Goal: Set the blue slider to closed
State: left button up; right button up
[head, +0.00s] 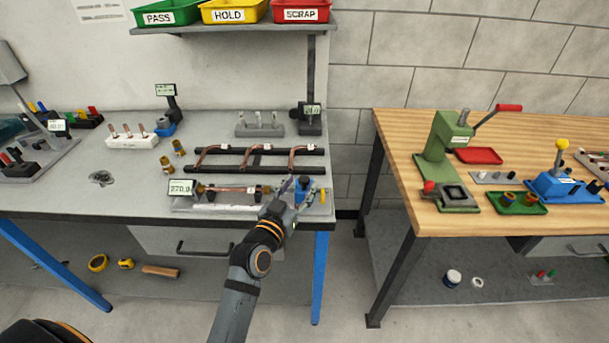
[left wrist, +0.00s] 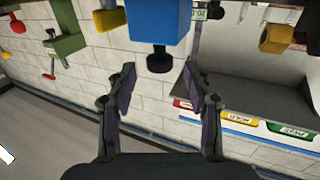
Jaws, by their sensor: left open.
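The blue slider (head: 305,186) is a small blue block with a dark top, at the right end of the grey fixture (head: 212,207) near the front right of the grey bench. In the left wrist view a blue block with a dark round knob (left wrist: 160,62) hangs at the top centre, as the picture is turned over. My left gripper (head: 291,194) is beside the blue block, its fingers partly hidden against it. In the left wrist view my left gripper (left wrist: 159,76) is open, with the knob just beyond and between its fingertips, apparently not gripped. My right gripper is out of view.
A copper tube (head: 230,189) lies along the fixture beside a display reading 270.0 (head: 181,188). A dark rack (head: 256,160) with copper tubes stands behind. A yellow knob (head: 323,196) is right of the blue block. A wooden bench (head: 405,150) stands right, across a gap.

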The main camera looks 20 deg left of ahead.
aim_at(302, 182)
pick_arm(q)
jog(key=shift+w+d, duration=0.2)
jog(key=shift+w, duration=1.6)
grip_shut()
